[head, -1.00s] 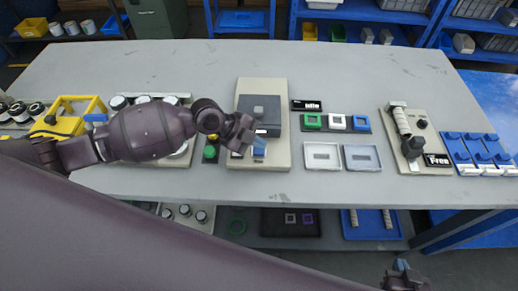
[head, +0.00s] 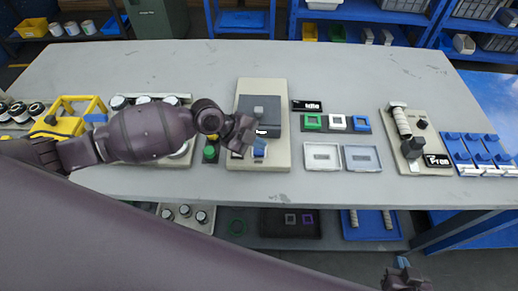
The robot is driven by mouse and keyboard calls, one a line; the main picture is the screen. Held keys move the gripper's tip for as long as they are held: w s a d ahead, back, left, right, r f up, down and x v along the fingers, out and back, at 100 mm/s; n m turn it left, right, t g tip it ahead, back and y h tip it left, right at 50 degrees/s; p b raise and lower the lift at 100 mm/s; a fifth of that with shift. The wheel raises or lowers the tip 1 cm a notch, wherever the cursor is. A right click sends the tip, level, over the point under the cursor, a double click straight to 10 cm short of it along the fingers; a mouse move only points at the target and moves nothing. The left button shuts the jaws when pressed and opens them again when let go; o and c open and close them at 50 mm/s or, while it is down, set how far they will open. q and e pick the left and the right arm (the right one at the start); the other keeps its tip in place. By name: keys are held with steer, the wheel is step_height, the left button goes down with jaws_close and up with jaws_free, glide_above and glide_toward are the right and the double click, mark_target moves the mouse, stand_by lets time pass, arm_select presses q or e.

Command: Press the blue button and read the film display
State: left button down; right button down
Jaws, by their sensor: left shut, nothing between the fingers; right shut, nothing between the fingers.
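A beige machine (head: 278,160) with a dark grey square panel (head: 260,105) stands at the middle of the table. A blue button (head: 260,150) sits on its front part, partly hidden by my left gripper. My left gripper (head: 247,144) is shut and empty, just left of the blue button; I cannot tell whether it touches it. A small dark display (head: 262,132) with white text shows behind the fingertips, too small to read. Another black display (head: 307,105) to the right reads "Idle". My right gripper (head: 402,277) is shut and empty, low at the bottom right, off the table.
A green button (head: 209,152) is left of the machine. Green, white and blue squares (head: 337,123) and two shallow trays (head: 322,156) lie to its right. A roll stand (head: 404,125) has a black display (head: 437,160), apparently reading "Free". The table's back is clear.

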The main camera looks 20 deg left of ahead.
steer(key=shift+s+f, duration=0.15)
steer(key=shift+s, duration=0.15)
steer(key=shift+w, duration=0.15)
arm_select(q)
steer(key=shift+f+b, duration=0.3)
steer(key=shift+f, duration=0.15)
arm_select(e)
steer(key=shift+w+f, duration=0.25)
steer(key=shift+s+f, duration=0.4)
steer(key=shift+s, duration=0.1)
